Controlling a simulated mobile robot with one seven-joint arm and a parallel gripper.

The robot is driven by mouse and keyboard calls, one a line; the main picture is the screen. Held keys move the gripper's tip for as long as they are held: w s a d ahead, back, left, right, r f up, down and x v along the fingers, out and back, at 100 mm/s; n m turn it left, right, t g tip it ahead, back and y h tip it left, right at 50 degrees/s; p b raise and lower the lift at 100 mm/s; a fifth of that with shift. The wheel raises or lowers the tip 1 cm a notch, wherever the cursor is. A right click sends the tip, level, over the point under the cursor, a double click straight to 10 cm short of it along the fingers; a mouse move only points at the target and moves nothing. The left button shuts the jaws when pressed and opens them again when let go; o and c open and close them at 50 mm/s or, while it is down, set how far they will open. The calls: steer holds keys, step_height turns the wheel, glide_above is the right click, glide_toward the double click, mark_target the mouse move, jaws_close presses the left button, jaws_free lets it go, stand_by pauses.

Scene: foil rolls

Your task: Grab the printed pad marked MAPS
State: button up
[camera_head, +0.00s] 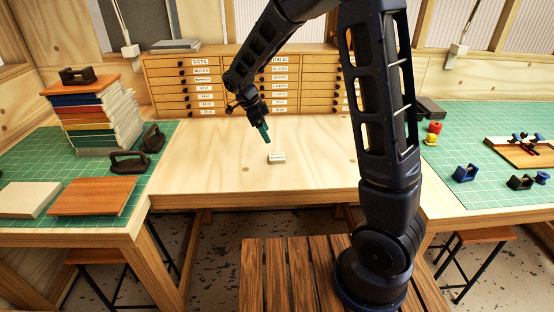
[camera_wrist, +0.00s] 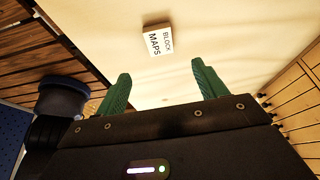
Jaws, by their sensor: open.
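The printed pad (camera_wrist: 157,39) is a small white block whose face reads BLOCK MAPS in the wrist view. It lies on the bare wooden middle table, and in the head view the pad (camera_head: 276,157) is a small pale block near the table's centre. My gripper (camera_head: 265,135) has green fingers and hangs above the table, behind and slightly left of the pad in the head view. In the wrist view my gripper (camera_wrist: 161,86) is open and empty, with the pad beyond the fingertips and apart from them.
A drawer cabinet (camera_head: 200,85) with labelled drawers stands along the back of the middle table. The right table holds small blue and black tools (camera_head: 466,173). The wood around the pad is clear.

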mark_target(276, 156)
steer(key=x, duration=1.1)
steer(key=shift+a+f, duration=0.1)
steer(key=shift+a, duration=0.25)
steer(key=c, duration=1.1)
